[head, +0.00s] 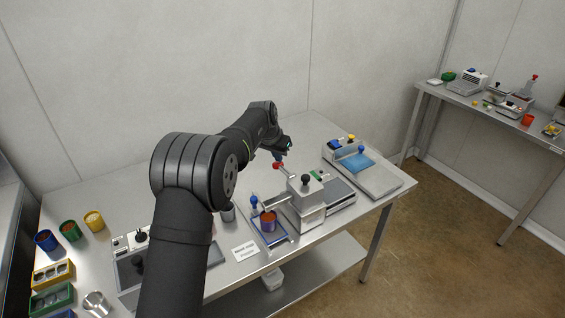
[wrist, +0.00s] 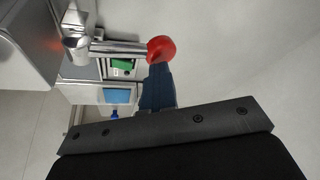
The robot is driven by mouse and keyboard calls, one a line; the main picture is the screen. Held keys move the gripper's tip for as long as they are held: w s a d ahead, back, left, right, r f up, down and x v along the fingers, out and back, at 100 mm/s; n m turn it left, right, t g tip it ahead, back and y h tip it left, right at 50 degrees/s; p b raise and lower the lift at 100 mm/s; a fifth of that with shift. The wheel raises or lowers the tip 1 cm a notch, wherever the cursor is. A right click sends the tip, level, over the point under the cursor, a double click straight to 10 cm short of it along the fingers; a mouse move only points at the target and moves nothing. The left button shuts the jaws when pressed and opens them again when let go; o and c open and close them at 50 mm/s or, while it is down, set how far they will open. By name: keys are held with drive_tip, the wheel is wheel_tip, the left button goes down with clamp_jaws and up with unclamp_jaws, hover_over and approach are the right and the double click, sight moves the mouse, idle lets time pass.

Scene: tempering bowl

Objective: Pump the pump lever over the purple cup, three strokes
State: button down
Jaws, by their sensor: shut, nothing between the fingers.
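The pump lever, a metal bar with a red ball knob (head: 278,166), rises from the back of a grey dispenser block (head: 309,206). In the wrist view the lever (wrist: 117,48) runs left from its red knob (wrist: 161,49). My gripper (head: 279,155) is shut and empty, right at the knob. In the wrist view the blue fingers of my gripper (wrist: 158,68) end against or just behind the knob; I cannot tell whether they touch. The purple cup (head: 268,225), with orange-brown contents, stands upright on a blue pad in front of the block, under its spout.
A blue-knobbed lever (head: 254,201) stands beside the cup. A scale-like machine with a blue pad (head: 357,162) is at the back right. Blue, green and yellow cups (head: 70,231) stand at the left. A white card (head: 245,252) lies near the front edge.

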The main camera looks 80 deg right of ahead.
drive_tip(key=shift+r, duration=2)
drive_tip(key=shift+r, duration=2.55)
drive_tip(key=shift+f, duration=3.1)
